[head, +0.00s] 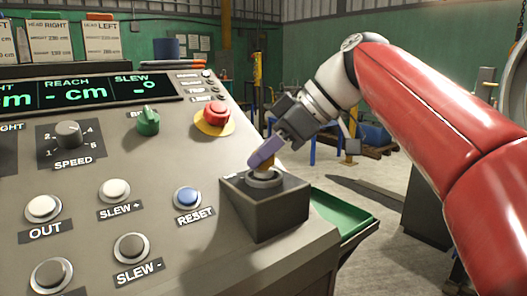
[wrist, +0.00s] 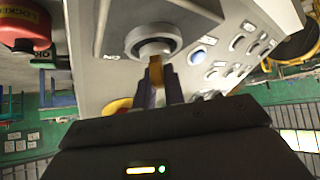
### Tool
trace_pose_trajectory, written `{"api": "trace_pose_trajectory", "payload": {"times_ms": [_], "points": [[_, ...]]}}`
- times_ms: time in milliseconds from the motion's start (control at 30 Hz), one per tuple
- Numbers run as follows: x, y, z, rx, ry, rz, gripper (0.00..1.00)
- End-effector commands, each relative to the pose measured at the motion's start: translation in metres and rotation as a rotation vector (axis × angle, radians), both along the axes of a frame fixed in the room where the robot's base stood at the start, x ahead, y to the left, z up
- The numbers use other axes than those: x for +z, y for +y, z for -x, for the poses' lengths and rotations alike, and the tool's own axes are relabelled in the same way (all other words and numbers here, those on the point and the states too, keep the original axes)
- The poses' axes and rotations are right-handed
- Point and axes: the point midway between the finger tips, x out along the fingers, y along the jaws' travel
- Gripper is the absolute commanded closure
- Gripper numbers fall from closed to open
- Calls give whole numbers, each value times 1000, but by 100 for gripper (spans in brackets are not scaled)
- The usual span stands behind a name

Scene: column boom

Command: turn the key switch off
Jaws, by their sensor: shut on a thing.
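The key switch is a round metal collar (head: 264,178) on top of a dark box (head: 268,212) at the right end of the sloped console. A brass-coloured key (wrist: 156,73) stands in the collar, which also shows in the wrist view (wrist: 150,36). My gripper (head: 264,160) comes down from the upper right and is shut on the key, with one purple-grey finger on each side of it in the wrist view (wrist: 158,84). The fingers hide much of the key. An "ON" label (wrist: 112,57) shows beside the collar; no "OFF" label is readable.
The console carries a red emergency button (head: 216,113), a blue reset button (head: 187,197), a green knob (head: 148,122) and a speed dial (head: 68,134). A green tray (head: 342,216) lies right of the box. A red object with lettering (wrist: 24,26) shows in the wrist view.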

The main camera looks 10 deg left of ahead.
Motion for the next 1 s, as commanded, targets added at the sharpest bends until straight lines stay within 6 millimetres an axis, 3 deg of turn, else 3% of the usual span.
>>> {"api": "trace_pose_trajectory", "payload": {"times_ms": [133, 167, 300, 667, 1000], "points": [[0, 0, 0, 1, -1, 0, 100], [0, 0, 0, 1, -1, 0, 85], [0, 0, 0, 0, 0, 0, 67], [5, -4, 0, -1, 0, 0, 67], [43, -43, -1, -4, -2, -1, 67]]}}
